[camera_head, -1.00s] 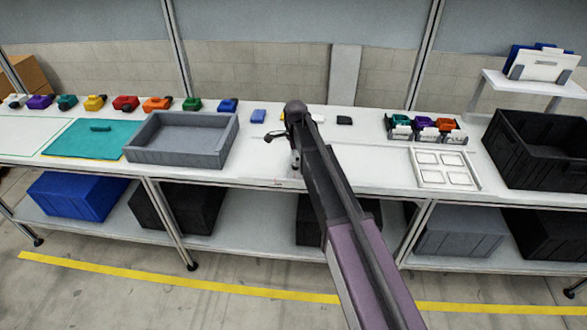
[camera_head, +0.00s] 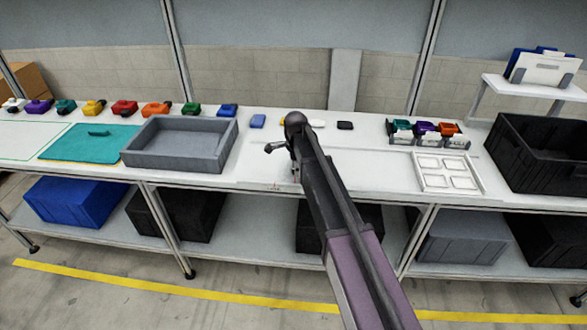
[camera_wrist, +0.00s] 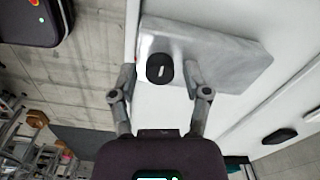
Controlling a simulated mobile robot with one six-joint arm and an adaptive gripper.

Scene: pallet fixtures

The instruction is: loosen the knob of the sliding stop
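In the wrist view, a black round knob (camera_wrist: 160,68) with a short white mark sits at the near left of a grey block (camera_wrist: 225,62), which looks like the sliding stop. My gripper (camera_wrist: 159,76) is open, with one fingertip on each side of the knob and a visible gap on both sides. I cannot tell how far the fingertips are above or below the knob's top. My arm hides the knob and most of the stop there.
A grey tray (camera_head: 180,165) stands left of my gripper, beside a teal mat (camera_head: 75,148). Several coloured parts line the bench's back. A white four-pocket tray (camera_head: 423,177), a fixture row (camera_head: 400,139) and a black crate (camera_head: 520,165) stand right.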

